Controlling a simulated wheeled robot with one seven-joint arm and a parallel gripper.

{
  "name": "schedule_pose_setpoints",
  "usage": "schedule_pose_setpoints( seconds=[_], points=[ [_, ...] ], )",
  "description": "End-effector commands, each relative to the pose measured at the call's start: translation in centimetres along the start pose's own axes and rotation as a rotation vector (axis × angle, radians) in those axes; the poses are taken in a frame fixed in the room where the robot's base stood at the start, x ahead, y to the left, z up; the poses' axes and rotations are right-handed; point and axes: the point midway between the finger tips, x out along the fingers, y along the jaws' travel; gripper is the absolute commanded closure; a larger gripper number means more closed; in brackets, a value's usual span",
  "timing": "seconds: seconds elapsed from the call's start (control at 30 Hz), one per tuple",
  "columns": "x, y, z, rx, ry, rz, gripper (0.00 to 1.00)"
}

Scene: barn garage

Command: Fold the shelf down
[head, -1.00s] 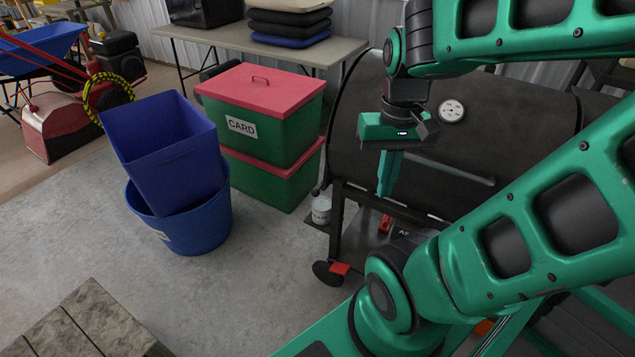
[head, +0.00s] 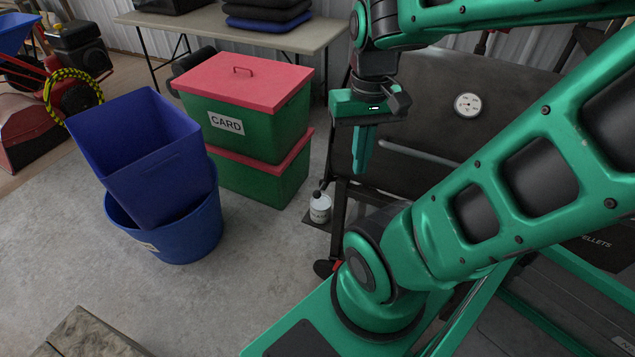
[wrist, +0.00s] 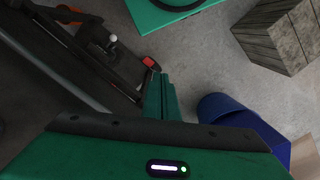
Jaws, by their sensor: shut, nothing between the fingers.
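A dark barrel grill (head: 440,110) with a round white gauge (head: 467,105) and a long bar handle (head: 420,154) stands behind my arm. No shelf can be made out clearly; my arm covers much of the grill's lower front. My gripper (head: 361,168) is shut and empty, pointing down in front of the grill's left part. In the wrist view the closed fingers (wrist: 161,97) are beside the grill's dark frame and bar (wrist: 68,60), over the floor. A red part (wrist: 148,62) shows near the fingertips in that view; contact cannot be told.
Two stacked green boxes with red lids (head: 245,80) stand left of the grill. Blue bins (head: 140,160) are further left. A small white can (head: 320,208) is by the grill's leg. A wooden block (head: 85,335) is at the lower left. Grey floor between is clear.

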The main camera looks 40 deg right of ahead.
Motion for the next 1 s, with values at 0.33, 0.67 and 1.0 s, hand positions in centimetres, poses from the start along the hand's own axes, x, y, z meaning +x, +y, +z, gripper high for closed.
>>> schedule_pose_setpoints(
  seconds=[0.33,0.67,1.0],
  points=[
    [-0.1,-12.7,-9.8,-0.375,0.265,-0.001,1.0],
    [5.5,-18.3,-17.1,-0.403,0.256,0.119,1.0],
    [13.5,-17.9,-22.7,-0.329,0.199,0.361,1.0]
  ],
)
